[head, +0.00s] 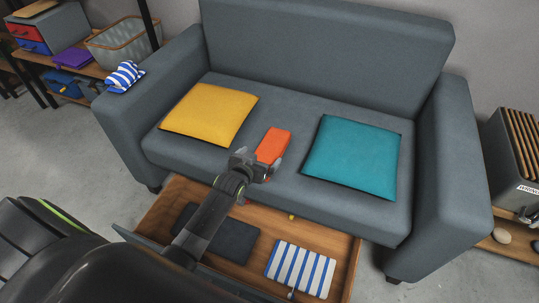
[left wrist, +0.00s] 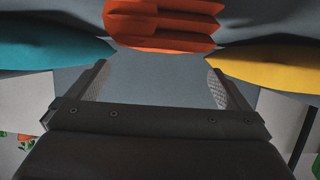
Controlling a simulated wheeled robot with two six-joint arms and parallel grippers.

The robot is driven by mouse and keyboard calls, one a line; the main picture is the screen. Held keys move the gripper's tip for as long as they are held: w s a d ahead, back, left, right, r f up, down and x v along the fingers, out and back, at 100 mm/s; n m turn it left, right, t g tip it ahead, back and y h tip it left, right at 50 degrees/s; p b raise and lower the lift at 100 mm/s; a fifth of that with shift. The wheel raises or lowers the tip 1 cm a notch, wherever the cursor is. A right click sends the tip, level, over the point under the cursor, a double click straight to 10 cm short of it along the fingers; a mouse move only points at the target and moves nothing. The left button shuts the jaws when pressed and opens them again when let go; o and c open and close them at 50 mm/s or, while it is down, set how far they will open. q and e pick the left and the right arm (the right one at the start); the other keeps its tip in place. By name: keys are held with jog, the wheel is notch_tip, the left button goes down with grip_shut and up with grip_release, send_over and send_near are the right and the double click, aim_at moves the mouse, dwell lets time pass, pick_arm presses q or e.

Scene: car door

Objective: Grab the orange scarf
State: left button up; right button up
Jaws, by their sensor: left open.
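The orange scarf (head: 273,146) lies folded on the grey sofa seat between two cushions. In the left wrist view the folded scarf (left wrist: 160,24) shows at the top, beyond the fingertips. My left gripper (head: 262,167) is at the seat's front edge, just in front of the scarf's near end. In the left wrist view the left gripper (left wrist: 158,78) has its fingers wide apart, with nothing between them but the grey seat beyond. Whether a finger touches the scarf cannot be told. My right gripper is not in view.
A yellow cushion (head: 211,114) lies left of the scarf and a teal cushion (head: 352,157) right of it. Below my arm an open wooden drawer (head: 342,274) holds a striped cloth (head: 301,269) and a dark folded item (head: 222,236). A striped cloth hangs on the left armrest (head: 137,103).

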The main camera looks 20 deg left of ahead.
aim_at(269, 149)
pick_arm(q)
jog(key=b+x, duration=0.2)
jog(key=x, duration=0.3)
jog(key=shift+w+d+f, duration=0.1)
jog(key=shift+d+f, duration=0.05)
jog(key=shift+f, duration=0.1)
jog(key=shift+w, duration=0.25)
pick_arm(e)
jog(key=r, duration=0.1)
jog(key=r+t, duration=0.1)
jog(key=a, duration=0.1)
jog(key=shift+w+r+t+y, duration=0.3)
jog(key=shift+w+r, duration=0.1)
pick_arm(q)
jog(key=c, duration=1.1)
